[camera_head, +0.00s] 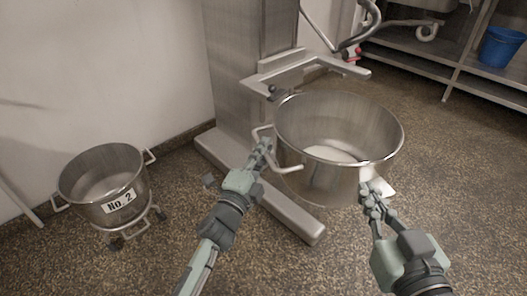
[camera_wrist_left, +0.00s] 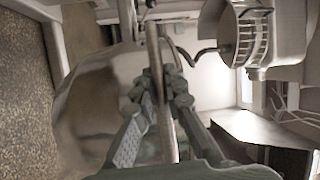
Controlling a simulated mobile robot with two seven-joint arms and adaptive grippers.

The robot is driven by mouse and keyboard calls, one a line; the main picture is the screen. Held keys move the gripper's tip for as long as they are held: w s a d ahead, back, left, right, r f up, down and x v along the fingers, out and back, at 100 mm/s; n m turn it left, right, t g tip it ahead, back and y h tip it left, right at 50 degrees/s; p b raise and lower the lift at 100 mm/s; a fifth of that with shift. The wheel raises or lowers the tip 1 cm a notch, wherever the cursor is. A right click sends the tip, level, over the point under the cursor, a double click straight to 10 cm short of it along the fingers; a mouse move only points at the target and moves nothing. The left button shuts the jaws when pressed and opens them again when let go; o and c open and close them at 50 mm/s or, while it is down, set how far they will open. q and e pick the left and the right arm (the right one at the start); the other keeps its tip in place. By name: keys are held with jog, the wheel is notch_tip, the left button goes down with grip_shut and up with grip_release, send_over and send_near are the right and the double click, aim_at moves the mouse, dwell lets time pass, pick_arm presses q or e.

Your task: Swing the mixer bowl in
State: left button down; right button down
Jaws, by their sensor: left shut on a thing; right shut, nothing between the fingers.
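In the left wrist view, the left fingers (camera_wrist_left: 160,82) close around the handle bar (camera_wrist_left: 166,130), with the bowl wall (camera_wrist_left: 90,105) to the left. My right gripper (camera_head: 369,190) is shut and empty, by the bowl's lower right wall; whether it touches is unclear.
The mixer's base legs (camera_head: 290,215) lie on the floor under the bowl. A second bowl marked No. 2 (camera_head: 80,187) stands on a wheeled dolly (camera_head: 135,229) at left. Steel shelving (camera_head: 465,92) with a blue bucket (camera_head: 502,46) is at back right. Right floor is clear.

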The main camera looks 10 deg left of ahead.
pick_arm(q)
jog(key=shift+d+r, duration=0.1)
jog(key=c, duration=1.6)
grip_release()
jog(key=shift+o, duration=0.2)
jog(key=v, duration=1.2)
